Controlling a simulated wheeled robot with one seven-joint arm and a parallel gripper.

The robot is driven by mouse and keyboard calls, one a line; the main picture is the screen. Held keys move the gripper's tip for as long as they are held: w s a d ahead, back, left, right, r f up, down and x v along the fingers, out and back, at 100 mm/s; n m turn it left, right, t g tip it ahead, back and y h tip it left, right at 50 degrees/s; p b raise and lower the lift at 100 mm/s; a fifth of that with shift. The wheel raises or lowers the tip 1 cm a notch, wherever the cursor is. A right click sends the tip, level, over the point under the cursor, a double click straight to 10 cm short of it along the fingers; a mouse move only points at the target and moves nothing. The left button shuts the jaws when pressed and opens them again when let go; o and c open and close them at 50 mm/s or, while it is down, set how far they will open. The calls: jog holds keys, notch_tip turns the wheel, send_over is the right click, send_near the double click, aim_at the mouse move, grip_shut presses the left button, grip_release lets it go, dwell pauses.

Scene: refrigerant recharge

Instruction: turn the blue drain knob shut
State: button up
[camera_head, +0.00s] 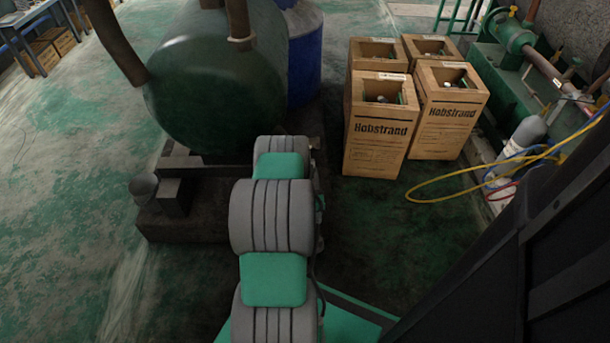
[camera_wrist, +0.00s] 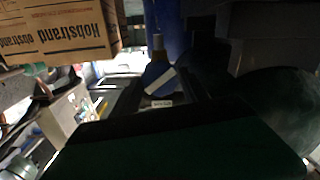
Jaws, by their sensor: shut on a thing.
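In the wrist view, a small blue piece, which looks like the blue drain knob (camera_wrist: 157,72), stands near the middle with a pale tag across it and a brownish stem at its top. My gripper (camera_wrist: 160,92) shows as dark shapes on both sides of it, shut on the knob. The fingertips are in deep shadow, so the exact contact is hard to see. In the head view, my grey and green arm hides the gripper and the knob beside the base of the large green tank (camera_head: 215,85).
Several wooden Hobstrand crates (camera_head: 376,140) stand right of the tank, near a blue drum (camera_head: 305,55). A yellow hose (camera_head: 440,199) loops beside a grey cylinder (camera_head: 527,133) at the right. The floor at the left (camera_head: 70,170) is clear.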

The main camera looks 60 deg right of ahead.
jog(key=m, duration=0.3)
jog(key=m+p, duration=0.1)
jog(key=m, duration=0.3)
jog(key=shift+r, duration=0.1)
jog(key=o, duration=1.5)
jog(key=shift+c, duration=0.2)
jog(key=shift+a, duration=0.1)
jog(key=p+v, duration=0.1)
jog(key=v, duration=0.6)
